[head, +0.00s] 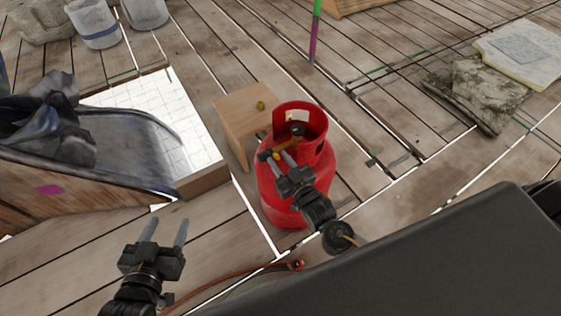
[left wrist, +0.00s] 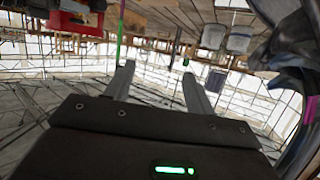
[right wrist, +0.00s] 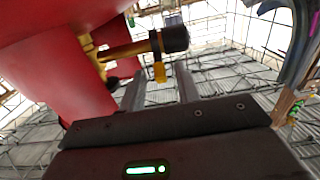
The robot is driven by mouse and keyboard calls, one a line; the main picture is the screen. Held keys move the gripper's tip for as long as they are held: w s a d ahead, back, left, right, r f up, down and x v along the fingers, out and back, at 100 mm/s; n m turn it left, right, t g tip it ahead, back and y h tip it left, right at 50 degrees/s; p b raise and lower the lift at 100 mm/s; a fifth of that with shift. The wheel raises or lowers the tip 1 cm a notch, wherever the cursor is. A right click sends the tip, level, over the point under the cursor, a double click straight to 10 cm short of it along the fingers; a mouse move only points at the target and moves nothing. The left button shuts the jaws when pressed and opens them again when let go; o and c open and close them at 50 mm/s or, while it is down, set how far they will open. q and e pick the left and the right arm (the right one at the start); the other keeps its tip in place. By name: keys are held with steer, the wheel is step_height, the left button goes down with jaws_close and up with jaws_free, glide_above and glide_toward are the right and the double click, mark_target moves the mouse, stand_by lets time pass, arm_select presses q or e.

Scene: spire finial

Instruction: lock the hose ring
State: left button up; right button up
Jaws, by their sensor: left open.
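A red gas cylinder (head: 277,180) stands upright on the deck with a valve (head: 297,131) inside its collar. In the right wrist view, a brass outlet (right wrist: 125,50) ends in a dark round fitting (right wrist: 175,39) with a yellow tab (right wrist: 159,72). I cannot tell which part is the hose ring. My right gripper (head: 278,157) is at the cylinder's front, its fingers open either side of the tab, with gaps visible. My left gripper (head: 164,232) is open and empty, left of the cylinder. An orange hose (head: 225,272) with a reddish end (head: 296,265) runs below the cylinder.
A wooden stool (head: 240,110) with a small brass piece (head: 260,105) stands behind the cylinder, to its left. Buckets (head: 97,25) and stone slabs (head: 475,90) stand farther off.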

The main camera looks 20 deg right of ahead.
jaws_close()
